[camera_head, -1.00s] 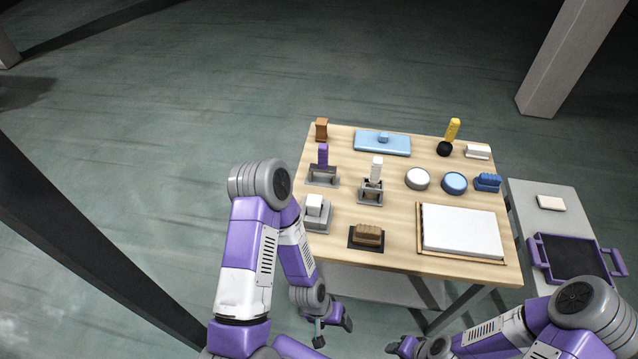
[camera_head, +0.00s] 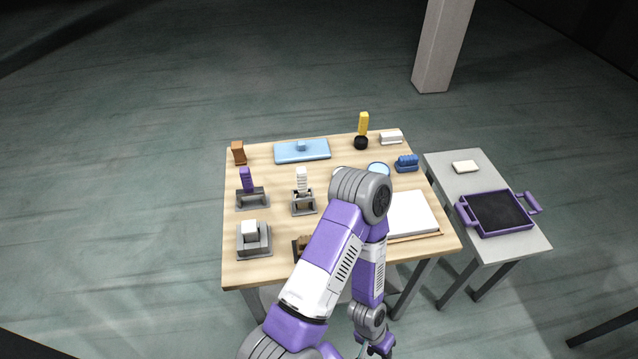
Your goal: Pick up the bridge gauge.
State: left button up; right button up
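No label marks the bridge gauge, and I cannot tell for sure which piece it is. One candidate is a grey bridge-shaped piece with an upright purple handle (camera_head: 247,180), on the left of the wooden table. Another is a white-handled piece (camera_head: 302,180) upright in a grey stand (camera_head: 304,206) to its right. My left arm crosses the front of the table. My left gripper (camera_head: 375,347) is low at the bottom edge, before the table and apart from both pieces; its fingers are too cut off to read. My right gripper is out of view.
The wooden table (camera_head: 280,270) also bears a grey block holder (camera_head: 254,241), a blue board (camera_head: 290,153), a black-and-yellow tool (camera_head: 363,125), a blue brush (camera_head: 406,163) and a white slab (camera_head: 412,214). My arm hides part of it. A grey side table (camera_head: 445,165) holds a purple tray (camera_head: 471,218).

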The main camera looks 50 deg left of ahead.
aim_at(249, 189)
jog(key=z, duration=0.55)
jog(key=k, duration=0.75)
jog(key=u, duration=1.3)
